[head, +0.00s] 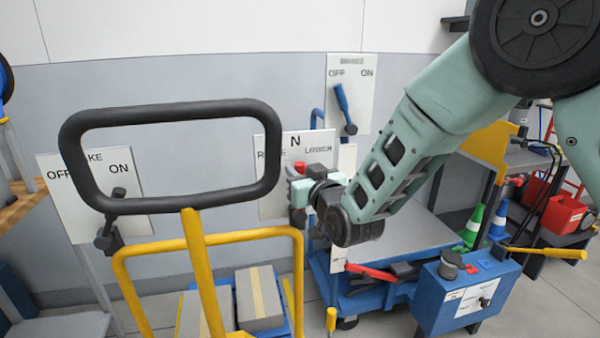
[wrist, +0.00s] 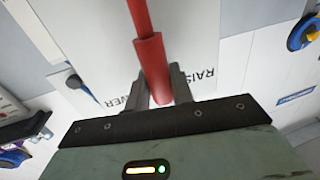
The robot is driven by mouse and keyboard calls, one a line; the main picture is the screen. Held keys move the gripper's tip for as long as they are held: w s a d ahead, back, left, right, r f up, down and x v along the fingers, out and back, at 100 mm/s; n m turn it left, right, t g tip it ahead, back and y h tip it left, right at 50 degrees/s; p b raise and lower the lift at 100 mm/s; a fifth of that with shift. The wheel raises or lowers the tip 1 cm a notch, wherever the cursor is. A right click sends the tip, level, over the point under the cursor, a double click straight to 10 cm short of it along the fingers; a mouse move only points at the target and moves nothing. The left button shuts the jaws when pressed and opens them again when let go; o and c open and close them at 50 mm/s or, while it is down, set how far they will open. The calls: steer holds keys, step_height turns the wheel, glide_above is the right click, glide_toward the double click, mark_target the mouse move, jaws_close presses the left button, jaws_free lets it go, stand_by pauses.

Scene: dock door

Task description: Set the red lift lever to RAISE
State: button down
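The red lift lever (wrist: 151,65) runs down the wrist view, its thick grip end between the two fingers of my gripper (wrist: 162,86). The fingers appear closed against the grip's sides. The grip lies between the upside-down words LOWER, on the left, and RAISE, on the right. In the head view, the white lever panel (head: 272,204) shows a partly covered RAISE at left, N in the middle and LOWER at right. My gripper (head: 296,190) is in front of this panel. A bit of red lever (head: 299,157) shows below N; my gripper and wrist hide the rest.
A black-framed yellow handle (head: 193,225) stands in front at left. OFF/ON panels with levers stand at left (head: 136,187) and behind (head: 350,88). A blue cart (head: 345,300) and a blue control box (head: 465,295) are below right. Boxes (head: 260,297) lie low in the middle.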

steer(key=shift+a, duration=0.1)
steer(key=shift+s+a+f+n+b, duration=0.15)
steer(key=shift+s+a+n, duration=0.1)
steer(key=shift+a+n, duration=0.6)
steer(key=shift+s+a+f+n+b, duration=0.15)
steer(key=shift+s+a+n, duration=0.1)
steer(key=shift+a+n, duration=0.6)
steer(key=shift+s+a+f+n+g+h+p, duration=0.15)
steer(key=shift+a+f+n+h, duration=0.1)
steer(key=shift+a+n, duration=0.3)
steer(key=shift+s+a+f+n+g+h+p, duration=0.1)
steer(key=shift+s+a+f+n+g+h, duration=0.1)
steer(key=shift+a+f+n, duration=0.3)
steer(key=shift+s+a+f+n+g+h+p, duration=0.15)
steer(key=shift+a+n, duration=0.25)
steer(key=shift+n, duration=0.25)
steer(key=c, duration=1.3)
jaws_free()
steer(key=shift+o, duration=0.2)
steer(key=shift+r, duration=0.1)
steer(key=b+v, duration=0.1)
steer(key=v, duration=1.6)
steer(key=shift+s, duration=0.15)
